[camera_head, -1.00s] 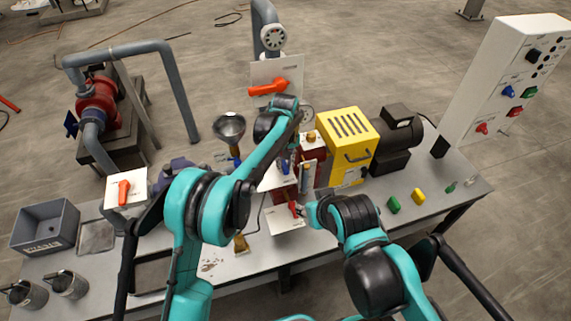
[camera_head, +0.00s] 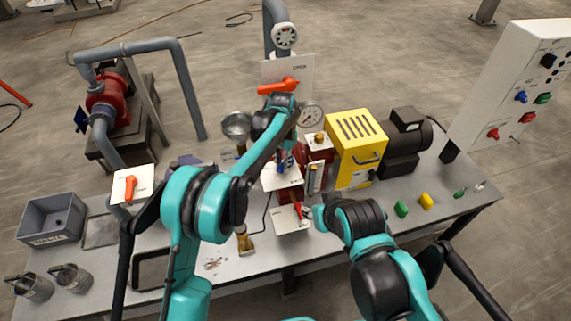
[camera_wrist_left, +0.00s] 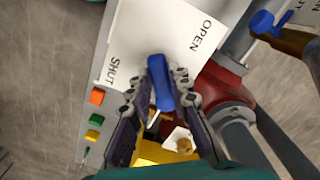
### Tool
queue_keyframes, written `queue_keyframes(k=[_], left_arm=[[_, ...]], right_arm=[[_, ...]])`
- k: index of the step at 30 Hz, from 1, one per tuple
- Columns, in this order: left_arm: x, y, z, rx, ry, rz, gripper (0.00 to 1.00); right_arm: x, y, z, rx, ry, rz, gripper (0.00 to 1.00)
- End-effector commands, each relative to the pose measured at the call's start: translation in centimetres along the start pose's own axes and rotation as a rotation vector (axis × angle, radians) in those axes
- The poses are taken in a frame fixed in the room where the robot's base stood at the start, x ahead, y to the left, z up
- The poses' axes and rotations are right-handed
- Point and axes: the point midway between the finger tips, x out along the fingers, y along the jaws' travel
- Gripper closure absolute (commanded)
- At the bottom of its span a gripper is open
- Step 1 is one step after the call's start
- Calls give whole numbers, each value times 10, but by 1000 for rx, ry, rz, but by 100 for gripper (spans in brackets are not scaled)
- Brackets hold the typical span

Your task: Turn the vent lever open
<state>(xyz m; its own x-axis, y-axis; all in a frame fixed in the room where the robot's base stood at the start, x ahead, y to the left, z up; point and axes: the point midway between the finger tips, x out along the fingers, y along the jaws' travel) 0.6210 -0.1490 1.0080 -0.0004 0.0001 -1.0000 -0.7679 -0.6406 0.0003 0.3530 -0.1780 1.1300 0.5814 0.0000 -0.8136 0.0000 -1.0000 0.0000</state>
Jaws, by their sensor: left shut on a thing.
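The vent lever looks to be the blue lever (camera_wrist_left: 161,88) at a white plate (camera_wrist_left: 150,32) marked OPEN and SHUT in the left wrist view. The lever lies between the two words, its exact angle hard to judge. My left gripper (camera_wrist_left: 163,80) has its dark fingers on both sides of the lever and is shut on it. In the head view, the left gripper (camera_head: 284,152) is at the white plate (camera_head: 279,178), with the lever mostly hidden. My right gripper (camera_head: 310,212) is by a red lever (camera_head: 300,211) on a lower plate; its jaws are unclear.
A yellow machine (camera_head: 356,140) and dark motor (camera_head: 403,145) stand right of the left gripper. A pressure gauge (camera_head: 311,115) and an orange lever (camera_head: 278,87) are behind. Green and yellow pieces lie on the table's right (camera_head: 443,210).

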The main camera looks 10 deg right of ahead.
Motion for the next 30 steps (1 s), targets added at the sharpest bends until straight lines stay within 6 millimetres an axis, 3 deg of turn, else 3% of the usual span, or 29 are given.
queue_keyframes(k=[15,30], left_arm=[[0,-18,-4,455,0,-1,100],[0,-26,-9,663,0,-1,100]], right_arm=[[0,0,0,0,0,0,60],[-1,0,0,0,0,0,60]])
